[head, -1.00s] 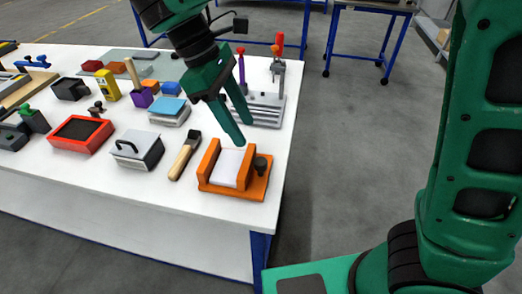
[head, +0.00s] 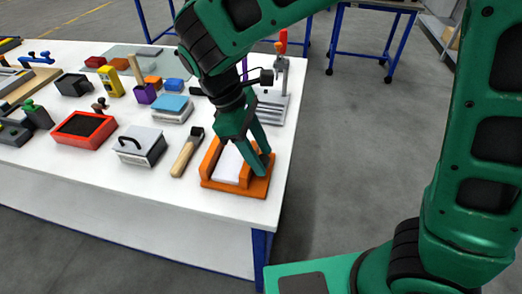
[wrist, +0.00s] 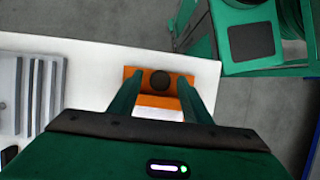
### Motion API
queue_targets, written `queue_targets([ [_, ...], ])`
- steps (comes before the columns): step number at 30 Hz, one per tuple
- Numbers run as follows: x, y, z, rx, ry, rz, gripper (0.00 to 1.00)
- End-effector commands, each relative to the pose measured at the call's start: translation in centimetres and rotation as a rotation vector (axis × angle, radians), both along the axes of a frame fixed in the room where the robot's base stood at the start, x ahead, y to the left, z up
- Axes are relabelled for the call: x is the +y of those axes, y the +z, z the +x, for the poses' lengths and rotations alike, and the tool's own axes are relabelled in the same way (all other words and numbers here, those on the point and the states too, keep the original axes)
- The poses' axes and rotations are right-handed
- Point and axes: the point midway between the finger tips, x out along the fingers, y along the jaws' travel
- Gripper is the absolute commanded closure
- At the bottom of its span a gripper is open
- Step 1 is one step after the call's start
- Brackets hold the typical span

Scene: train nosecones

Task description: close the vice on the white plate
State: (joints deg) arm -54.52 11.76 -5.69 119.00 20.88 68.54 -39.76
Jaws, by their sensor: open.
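The orange vice (head: 240,188) sits at the table's near right corner. The white plate (head: 228,164) lies between its orange jaws. My gripper (head: 262,162) is above the vice's right end, pointing down, with its fingers apart. In the wrist view the vice's dark round knob (wrist: 161,80) shows between the open fingers (wrist: 158,88), one on each side, and apart from it as far as I can see. The white plate (wrist: 160,114) shows nearer my palm. In the head view the fingers hide the knob.
A wooden-handled tool (head: 186,153) lies just left of the vice. A grey block with a black handle (head: 140,147) and a red-framed box (head: 84,130) stand further left. A grey slotted fixture (head: 272,106) is behind my gripper. The table edge is close on the right.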

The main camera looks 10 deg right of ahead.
Motion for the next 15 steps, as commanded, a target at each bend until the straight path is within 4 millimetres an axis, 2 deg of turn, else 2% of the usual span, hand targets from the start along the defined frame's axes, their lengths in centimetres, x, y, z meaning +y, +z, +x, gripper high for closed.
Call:
queue_targets([
  [2, -0.01, 0.0, 0.01, 0.0, 0.0, 0.0, 0.56],
  [7, -0.01, 0.01, 0.01, 0.0, 0.0, 0.0, 0.94],
  [15, -0.12, 0.02, 0.14, 0.001, -0.047, 0.0, 0.96],
])
